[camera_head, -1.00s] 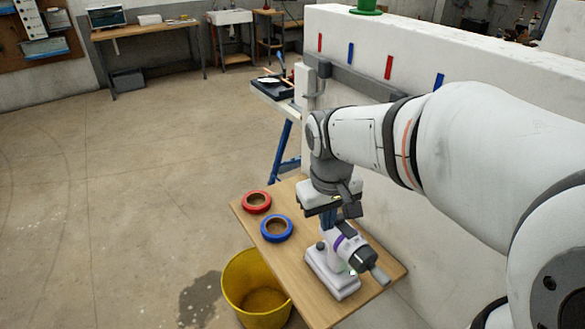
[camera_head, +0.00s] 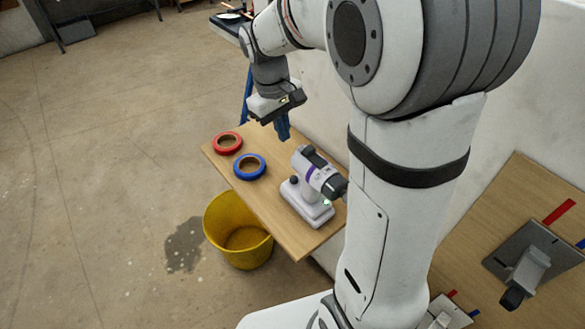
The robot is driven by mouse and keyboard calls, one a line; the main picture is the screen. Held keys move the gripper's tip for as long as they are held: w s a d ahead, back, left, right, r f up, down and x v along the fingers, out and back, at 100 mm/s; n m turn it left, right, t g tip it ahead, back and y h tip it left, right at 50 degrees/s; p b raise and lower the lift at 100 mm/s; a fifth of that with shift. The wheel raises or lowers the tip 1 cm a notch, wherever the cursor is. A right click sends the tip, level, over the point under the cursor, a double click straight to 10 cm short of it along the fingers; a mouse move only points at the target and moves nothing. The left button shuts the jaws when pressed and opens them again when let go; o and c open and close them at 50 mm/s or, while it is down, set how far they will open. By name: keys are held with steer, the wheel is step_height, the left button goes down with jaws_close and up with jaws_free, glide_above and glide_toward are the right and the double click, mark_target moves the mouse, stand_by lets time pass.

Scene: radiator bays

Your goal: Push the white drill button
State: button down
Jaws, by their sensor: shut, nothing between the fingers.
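A small dark knob (camera_head: 294,180) and a tiny green spot (camera_head: 326,204) show near the base. I cannot make out a white button on it. My gripper (camera_head: 284,133) points down, with its blue fingers shut and empty. In the picture it is above and left of the drill, apart from it, by the board's far edge.
Red tape (camera_head: 228,143) and blue tape (camera_head: 249,166) rolls lie left of the drill. A yellow bucket (camera_head: 238,230) stands on the floor beside the board. A white wall runs behind my arm. Another wooden surface (camera_head: 480,225) with a grey plate (camera_head: 520,250) is at right.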

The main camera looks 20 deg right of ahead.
mark_target(293, 178)
steer(key=f, duration=0.4)
steer(key=d+f, duration=0.1)
steer(key=f, duration=0.8)
steer(key=shift+s+d+f, duration=0.2)
steer(key=shift+s+d, duration=0.2)
steer(key=shift+f, duration=0.15)
